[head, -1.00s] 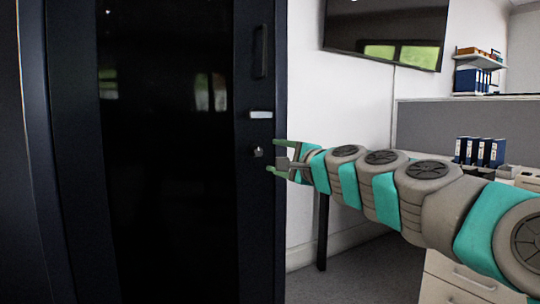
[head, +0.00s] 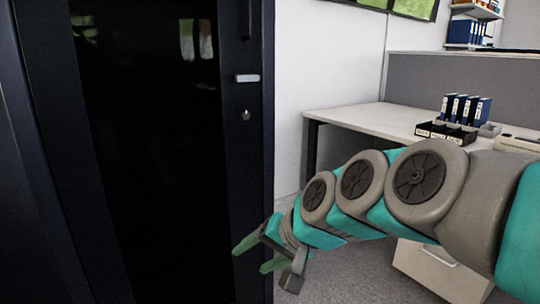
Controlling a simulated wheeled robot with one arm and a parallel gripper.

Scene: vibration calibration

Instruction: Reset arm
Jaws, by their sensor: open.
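My gripper (head: 250,258) is in the lower middle of the head view, at the end of my grey and teal arm. Its two green fingers are apart and point left, with nothing seen between them. The fingers appear in front of the lower right part of the dark cabinet door (head: 150,170). I cannot tell whether they touch it. My arm reaches in from the right edge and slopes down to the left.
The cabinet has a lock (head: 245,114), a white label (head: 246,78) and a handle (head: 250,20). A white desk (head: 360,116) with blue binders (head: 466,108) and a black organiser (head: 446,133) stands behind my arm. A drawer unit (head: 440,268) is below. Grey floor shows between.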

